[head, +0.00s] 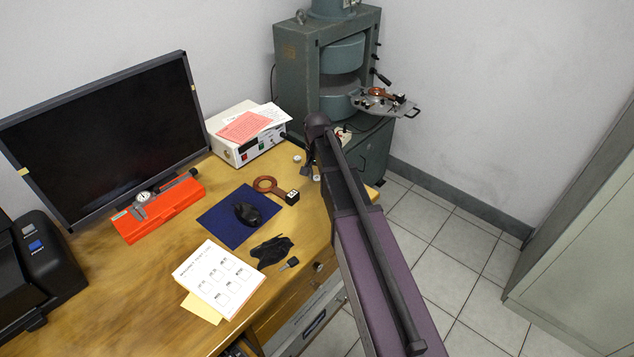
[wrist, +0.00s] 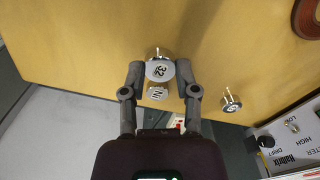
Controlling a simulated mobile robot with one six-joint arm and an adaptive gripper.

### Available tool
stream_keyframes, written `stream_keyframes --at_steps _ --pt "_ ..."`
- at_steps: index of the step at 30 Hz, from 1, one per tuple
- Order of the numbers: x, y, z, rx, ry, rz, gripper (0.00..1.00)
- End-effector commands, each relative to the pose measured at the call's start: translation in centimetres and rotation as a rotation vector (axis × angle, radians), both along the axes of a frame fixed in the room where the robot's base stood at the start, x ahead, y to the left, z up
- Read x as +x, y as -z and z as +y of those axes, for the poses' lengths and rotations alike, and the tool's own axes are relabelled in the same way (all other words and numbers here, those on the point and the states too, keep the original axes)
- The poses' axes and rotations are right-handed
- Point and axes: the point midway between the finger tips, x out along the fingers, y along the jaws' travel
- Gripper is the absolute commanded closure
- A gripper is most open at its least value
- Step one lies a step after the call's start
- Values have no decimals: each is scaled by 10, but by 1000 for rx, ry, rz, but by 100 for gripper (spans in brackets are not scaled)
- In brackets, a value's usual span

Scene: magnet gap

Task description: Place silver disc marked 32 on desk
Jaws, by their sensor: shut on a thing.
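In the wrist view, my gripper (wrist: 160,72) is shut on the silver disc marked 32 (wrist: 159,71), its two fingers on either side. The disc's marked face is toward the camera, over the wooden desk (wrist: 85,50). I cannot tell whether it touches the desk. Another silver piece with a marked face (wrist: 157,94) shows just below it, between the fingers. A third marked silver disc (wrist: 231,104) stands apart to the right. In the head view, my arm reaches over the right side of the desk (head: 150,285) and mostly hides the gripper and held disc.
A white instrument box (head: 238,149) and a green magnet frame (head: 300,70) stand behind. The desk's right edge is close.

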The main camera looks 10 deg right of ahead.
Motion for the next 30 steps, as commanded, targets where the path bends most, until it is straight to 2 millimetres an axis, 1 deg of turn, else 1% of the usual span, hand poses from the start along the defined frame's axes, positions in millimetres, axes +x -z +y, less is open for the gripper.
stream_keyframes --at_steps 1,6,18,23,24,27,30 --pt "0 9 0 0 0 0 100" --pt "0 17 0 0 0 0 100" --pt "0 17 0 0 0 0 100" --pt "0 21 -1 0 1 0 100" --pt "0 20 -1 0 1 0 51" --pt "0 20 -1 0 1 0 26" --pt "0 20 -1 0 1 0 26"
